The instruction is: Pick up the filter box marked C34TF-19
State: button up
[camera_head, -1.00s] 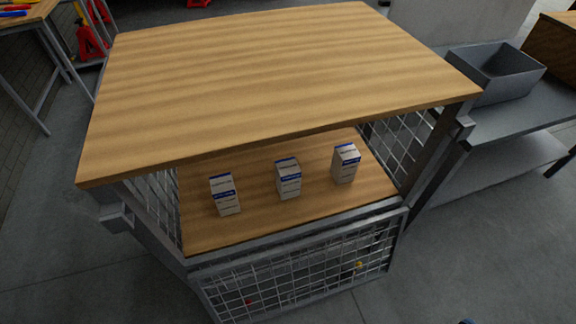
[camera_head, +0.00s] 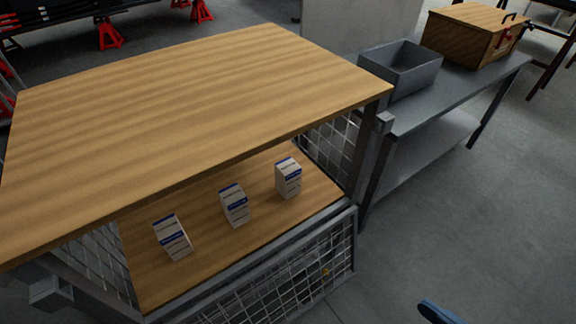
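Three small white-and-blue filter boxes stand upright in a row on the lower wooden shelf (camera_head: 205,272) of a bench. The left box (camera_head: 173,238), the middle box (camera_head: 235,206) and the right box (camera_head: 288,178) look alike. Their printed marks are too small to read, so I cannot tell which is C34TF-19. No gripper is clearly in view. A blue rounded piece (camera_head: 437,313) shows at the bottom right edge; I cannot tell what it is.
The wooden top (camera_head: 200,110) overhangs the shelf. Wire mesh panels (camera_head: 290,300) close its sides and lower front. A grey metal table (camera_head: 455,90) on the right carries an open grey bin (camera_head: 402,70) and a wooden box (camera_head: 475,38). The floor at right is clear.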

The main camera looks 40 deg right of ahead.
aim_at(170, 233)
jog(key=i+j, duration=0.1)
jog(key=j, duration=0.55)
jog(key=j+z, duration=0.15)
jog(key=j, duration=0.55)
jog(key=i, duration=0.05)
